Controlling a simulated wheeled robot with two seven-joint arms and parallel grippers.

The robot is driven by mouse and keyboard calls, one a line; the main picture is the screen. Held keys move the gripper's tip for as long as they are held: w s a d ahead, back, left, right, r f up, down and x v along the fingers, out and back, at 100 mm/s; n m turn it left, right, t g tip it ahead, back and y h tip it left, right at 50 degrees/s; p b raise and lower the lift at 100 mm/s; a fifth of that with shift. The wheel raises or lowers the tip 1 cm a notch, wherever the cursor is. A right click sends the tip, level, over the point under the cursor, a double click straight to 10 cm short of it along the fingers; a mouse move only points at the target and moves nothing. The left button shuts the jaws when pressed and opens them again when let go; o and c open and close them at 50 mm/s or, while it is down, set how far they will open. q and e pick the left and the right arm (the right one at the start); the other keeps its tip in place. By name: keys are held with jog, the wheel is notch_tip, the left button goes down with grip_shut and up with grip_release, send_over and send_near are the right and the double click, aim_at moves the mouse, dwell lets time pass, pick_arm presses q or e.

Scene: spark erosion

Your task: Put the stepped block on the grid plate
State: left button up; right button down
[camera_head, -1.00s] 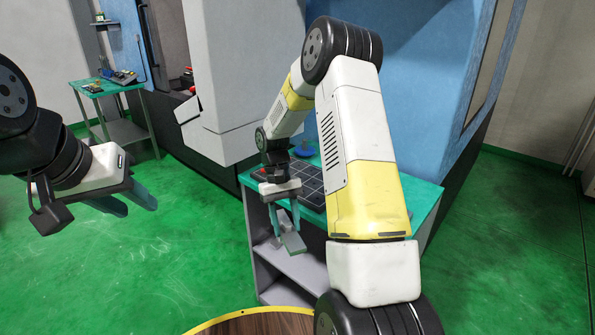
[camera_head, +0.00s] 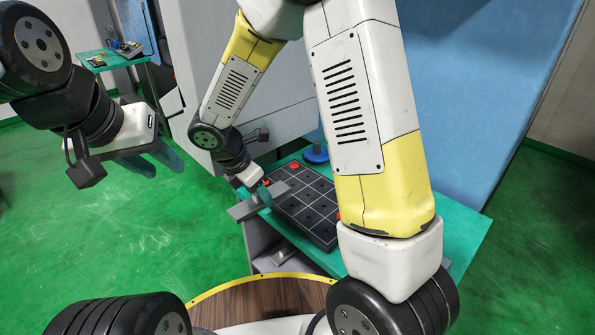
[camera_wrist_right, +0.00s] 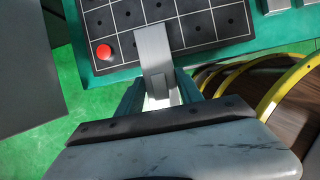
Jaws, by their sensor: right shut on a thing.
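The stepped block (camera_head: 248,207) is a grey metal piece. My right gripper (camera_head: 264,193) is shut on it at the near left edge of the table; in the right wrist view the block (camera_wrist_right: 152,45) sticks out ahead between the fingers (camera_wrist_right: 155,95). There it overlaps the near edge of the grid plate (camera_wrist_right: 190,32); I cannot tell whether they touch. The grid plate (camera_head: 312,218) is dark with pale grid lines and red knobs, and lies on the teal table top; my right arm hides part of it. My left gripper (camera_head: 158,163) is open and empty, in the air at left.
The teal table (camera_head: 455,232) has bare room right of the plate. A blue round object (camera_head: 316,154) stands behind the plate. A large grey and blue machine (camera_head: 470,90) rises behind. A second teal table (camera_head: 110,60) with small items is far left. Grey pieces (camera_wrist_right: 275,5) lie at the wrist view's top right.

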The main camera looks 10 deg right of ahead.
send_over(296, 183)
jog(key=s+a, duration=0.1)
jog(key=shift+a+f, duration=0.1)
jog(key=shift+f, duration=0.55)
jog(key=shift+w+f, duration=0.1)
jog(key=shift+f, duration=1.7)
jog(key=shift+f, duration=0.1)
jog(key=c, duration=0.8)
grip_release()
jog(key=shift+o, duration=0.2)
